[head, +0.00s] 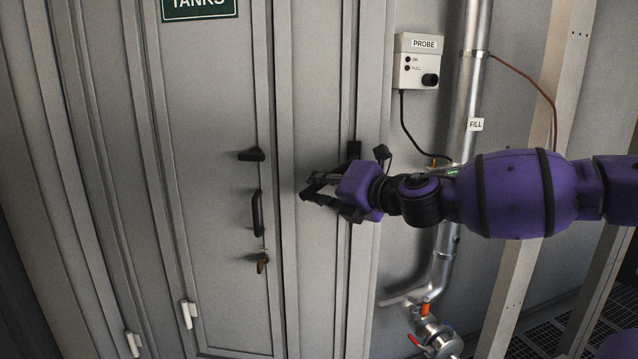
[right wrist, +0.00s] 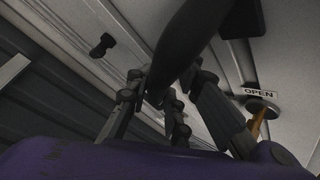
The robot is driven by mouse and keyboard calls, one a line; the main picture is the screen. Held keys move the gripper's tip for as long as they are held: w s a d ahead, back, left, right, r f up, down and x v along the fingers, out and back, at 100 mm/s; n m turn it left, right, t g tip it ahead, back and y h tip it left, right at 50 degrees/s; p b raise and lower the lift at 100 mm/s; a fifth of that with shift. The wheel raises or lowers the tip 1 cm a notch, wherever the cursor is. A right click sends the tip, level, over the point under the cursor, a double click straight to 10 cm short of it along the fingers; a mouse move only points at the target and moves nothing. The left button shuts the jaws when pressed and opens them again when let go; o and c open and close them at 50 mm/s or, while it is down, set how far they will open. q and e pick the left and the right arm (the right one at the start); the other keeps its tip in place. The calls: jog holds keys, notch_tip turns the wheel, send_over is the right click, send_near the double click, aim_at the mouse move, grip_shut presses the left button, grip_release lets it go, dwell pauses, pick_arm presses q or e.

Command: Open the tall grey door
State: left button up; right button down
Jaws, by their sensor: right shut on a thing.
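The tall grey door (head: 215,110) with the green TANKS sign (head: 200,8) fills the left of the head view. It looks closed. On its right edge are a black knob (head: 251,154), a black pull handle (head: 257,213) and a small lock with an orange tab (head: 262,262). My right gripper (head: 312,190) points left, just right of that handle in the picture. In the right wrist view a thick dark bar (right wrist: 195,40) passes between its fingers (right wrist: 165,110), and it is shut on this bar. I cannot tell which handle the bar belongs to. My left gripper is out of view.
A PROBE box (head: 416,62) and a metal FILL pipe (head: 470,90) with a valve (head: 433,335) stand to the right. Pale posts (head: 545,130) are farther right. An OPEN label (right wrist: 258,92) shows in the right wrist view.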

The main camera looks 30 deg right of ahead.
jog(key=shift+w+d+f, duration=0.1)
jog(key=shift+d+f, duration=0.2)
jog(key=c, duration=2.1)
grip_release()
jog(key=o, duration=0.4)
jog(key=shift+d+r, duration=0.15)
jog(key=shift+d, duration=0.05)
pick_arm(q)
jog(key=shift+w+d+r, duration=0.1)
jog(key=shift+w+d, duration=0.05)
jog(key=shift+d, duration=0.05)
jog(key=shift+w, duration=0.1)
pick_arm(e)
jog(key=shift+a, duration=0.15)
jog(key=shift+r, duration=0.15)
